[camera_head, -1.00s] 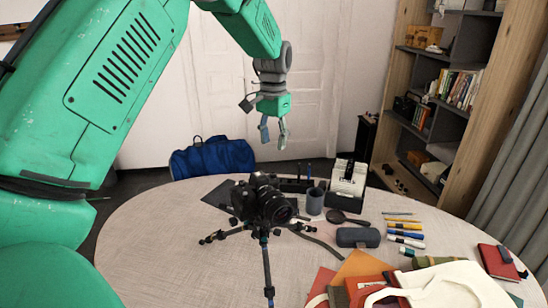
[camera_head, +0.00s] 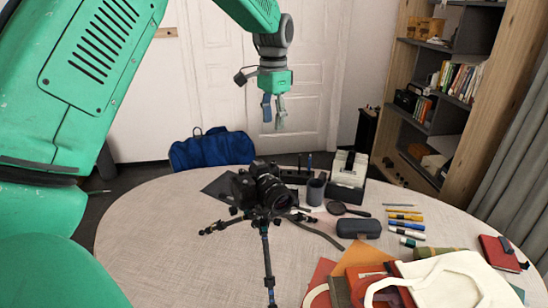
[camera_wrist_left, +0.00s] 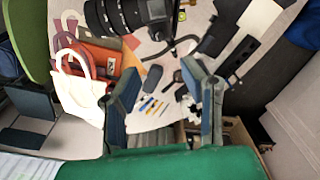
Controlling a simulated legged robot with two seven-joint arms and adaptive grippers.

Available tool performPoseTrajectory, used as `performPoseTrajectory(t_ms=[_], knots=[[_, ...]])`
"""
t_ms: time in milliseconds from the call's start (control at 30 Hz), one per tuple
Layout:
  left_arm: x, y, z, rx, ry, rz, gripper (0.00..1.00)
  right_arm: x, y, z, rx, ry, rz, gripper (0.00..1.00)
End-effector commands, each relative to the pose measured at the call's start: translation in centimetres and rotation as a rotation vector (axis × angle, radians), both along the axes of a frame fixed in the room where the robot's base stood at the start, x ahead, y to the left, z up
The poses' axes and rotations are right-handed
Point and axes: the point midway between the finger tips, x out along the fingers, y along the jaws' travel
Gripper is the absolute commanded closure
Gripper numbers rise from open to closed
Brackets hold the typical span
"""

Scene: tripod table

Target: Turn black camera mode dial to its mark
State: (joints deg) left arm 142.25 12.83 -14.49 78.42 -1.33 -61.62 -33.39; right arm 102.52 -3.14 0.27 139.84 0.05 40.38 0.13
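A black camera (camera_head: 268,190) stands on a black tripod (camera_head: 267,250) on the round table. Its lens faces front right in the head view. The camera's lens and part of its body show at the top of the left wrist view (camera_wrist_left: 120,14). The mode dial is too small to make out in either view. My left gripper (camera_head: 273,113) hangs fingers-down, well above the camera in the head picture and apart from it. In the left wrist view its two fingers (camera_wrist_left: 163,85) are spread with nothing held between them. My right gripper is not in view.
Around the tripod on the table (camera_head: 160,235) are a pen cup (camera_head: 316,191), a white-topped box (camera_head: 347,175), a magnifier (camera_head: 338,208), a dark case (camera_head: 358,228), several pens (camera_head: 405,225) and a cream bag (camera_head: 455,280). A bookshelf (camera_head: 440,110) stands right. The table's left side is clear.

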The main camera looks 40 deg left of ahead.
Motion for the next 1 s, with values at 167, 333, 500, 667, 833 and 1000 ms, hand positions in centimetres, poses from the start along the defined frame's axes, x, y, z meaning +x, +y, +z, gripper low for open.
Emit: performPoseTrajectory(t_ms=[167, 333, 500, 667, 833, 1000], knots=[[-0.1, 0.0, -3.7, -0.002, 0.008, 0.002, 0.63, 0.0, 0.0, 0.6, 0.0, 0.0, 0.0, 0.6], [-0.2, 0.0, -7.3, -0.001, 0.008, 0.002, 0.63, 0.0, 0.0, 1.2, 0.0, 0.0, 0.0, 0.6], [-0.2, 0.0, -10.2, -0.001, 0.004, 0.003, 0.63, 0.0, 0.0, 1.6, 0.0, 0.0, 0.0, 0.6], [-0.1, 0.0, -11.7, 0.0, 0.002, 0.003, 0.63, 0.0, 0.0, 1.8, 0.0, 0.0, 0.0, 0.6], [-0.1, 0.0, -12.1, 0.0, 0.001, 0.003, 0.63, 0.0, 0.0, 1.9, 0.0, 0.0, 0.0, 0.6], [-0.1, 0.0, -12.1, 0.0, 0.001, 0.003, 0.63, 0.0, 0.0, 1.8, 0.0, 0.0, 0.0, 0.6]])
